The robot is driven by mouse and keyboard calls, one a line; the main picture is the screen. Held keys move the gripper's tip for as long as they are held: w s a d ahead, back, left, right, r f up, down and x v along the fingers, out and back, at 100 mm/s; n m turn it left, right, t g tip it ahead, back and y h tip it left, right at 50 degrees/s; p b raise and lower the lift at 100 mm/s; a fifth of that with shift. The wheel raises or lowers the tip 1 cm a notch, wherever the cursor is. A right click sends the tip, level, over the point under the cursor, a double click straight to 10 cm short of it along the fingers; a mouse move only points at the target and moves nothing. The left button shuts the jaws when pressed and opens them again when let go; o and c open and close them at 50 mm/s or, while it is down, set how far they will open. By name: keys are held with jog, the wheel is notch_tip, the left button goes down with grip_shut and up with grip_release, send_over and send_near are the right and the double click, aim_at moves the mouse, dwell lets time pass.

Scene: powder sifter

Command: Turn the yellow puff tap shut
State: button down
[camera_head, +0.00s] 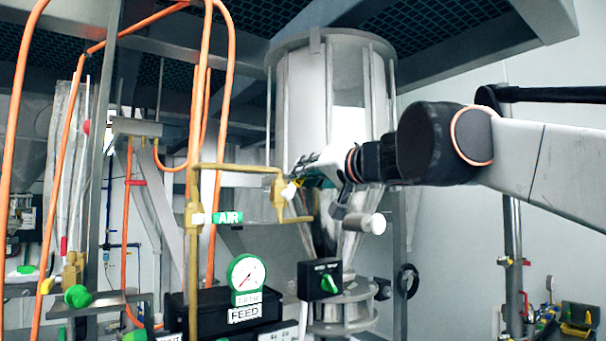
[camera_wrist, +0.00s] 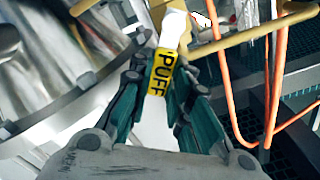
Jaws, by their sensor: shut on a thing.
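The yellow puff tap (camera_wrist: 160,73) has a flat yellow lever marked PUFF in black, on a white stem, in the wrist view. My gripper (camera_wrist: 162,88) has one dark green finger on each side of the lever and is shut on it. In the head view my gripper (camera_head: 312,174) reaches in from the right to the brass pipe, in front of the steel hopper. There the tap is mostly hidden by the gripper, with only a little yellow showing at its tip.
A brass pipe (camera_head: 236,169) carries a green AIR tap (camera_head: 227,217) to the left. Below stand a FEED gauge (camera_head: 246,274) and a black box with a green knob (camera_head: 320,279). The steel hopper (camera_head: 345,110) is close behind my gripper. Orange hoses (camera_head: 229,60) hang at left.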

jog(key=shift+w+d+f+m+p, duration=0.25)
jog(key=shift+f+m, duration=0.45)
jog(key=shift+m, duration=1.1)
jog(key=shift+w+d+f+m+p, duration=0.2)
jog(key=shift+d+f+m, duration=0.4)
jog(key=shift+m, duration=1.2)
jog(key=shift+w+d+f+m+p, duration=0.2)
jog(key=shift+f+m, duration=0.65)
jog(key=shift+m, duration=0.95)
jog(key=shift+a, duration=0.15)
jog(key=c, duration=1.5)
grip_release()
jog(key=v, duration=1.2)
